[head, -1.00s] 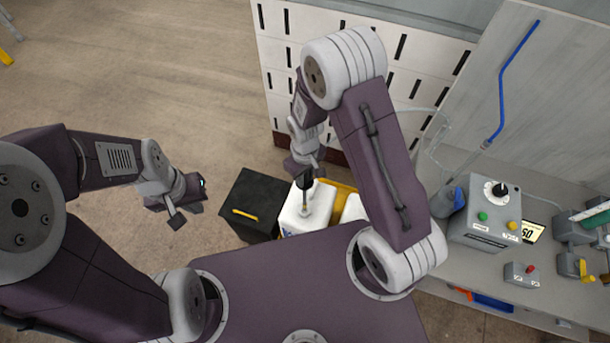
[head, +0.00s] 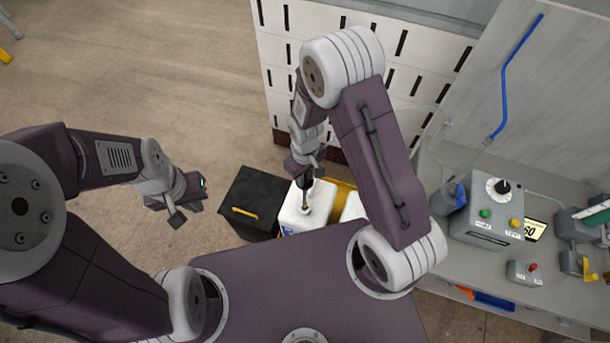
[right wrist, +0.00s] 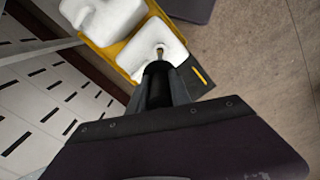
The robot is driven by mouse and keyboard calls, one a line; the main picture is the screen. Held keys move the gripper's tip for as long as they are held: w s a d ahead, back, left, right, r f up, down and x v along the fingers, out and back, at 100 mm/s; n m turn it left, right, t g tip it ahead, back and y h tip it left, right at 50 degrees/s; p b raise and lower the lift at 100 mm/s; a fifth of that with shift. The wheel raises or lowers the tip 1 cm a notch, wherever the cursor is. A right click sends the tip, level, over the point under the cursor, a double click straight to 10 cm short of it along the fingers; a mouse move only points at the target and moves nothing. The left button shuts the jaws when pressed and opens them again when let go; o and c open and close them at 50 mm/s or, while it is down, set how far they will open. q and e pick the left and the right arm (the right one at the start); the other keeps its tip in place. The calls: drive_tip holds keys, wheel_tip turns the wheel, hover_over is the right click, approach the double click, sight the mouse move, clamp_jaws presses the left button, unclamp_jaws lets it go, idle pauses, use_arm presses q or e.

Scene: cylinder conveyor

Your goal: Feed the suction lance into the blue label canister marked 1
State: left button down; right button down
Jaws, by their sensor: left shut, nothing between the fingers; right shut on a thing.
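A white canister (head: 318,207) stands below my right gripper, with part of a blue label (head: 287,230) on its front; its number is too small to read. It also shows in the right wrist view (right wrist: 177,50). My right gripper (head: 306,176) is shut on the dark upper part of the suction lance (head: 305,196). The lance points down at the canister's mouth, and its lower end shows there in the right wrist view (right wrist: 160,53). I cannot tell how deep it is. My left gripper (head: 184,213) is shut and empty, away to the left.
A second white canister (head: 353,208) stands beside the first in a yellow tray (head: 343,186). A black box with a yellow handle (head: 252,200) stands to the left. A grey bench with a control box (head: 486,214) and a blue-tipped tube is at the right.

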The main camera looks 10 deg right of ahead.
drive_tip(key=shift+f+b, duration=2.25)
drive_tip(key=shift+f, duration=0.75)
drive_tip(key=shift+f, duration=0.1)
drive_tip(key=shift+f+b, duration=2.25)
drive_tip(key=shift+f, duration=0.65)
drive_tip(key=shift+f, duration=0.1)
drive_tip(key=shift+f+b, duration=2.1)
drive_tip(key=shift+f, duration=0.8)
drive_tip(key=shift+f+b, duration=1.5)
drive_tip(key=shift+f, duration=0.45)
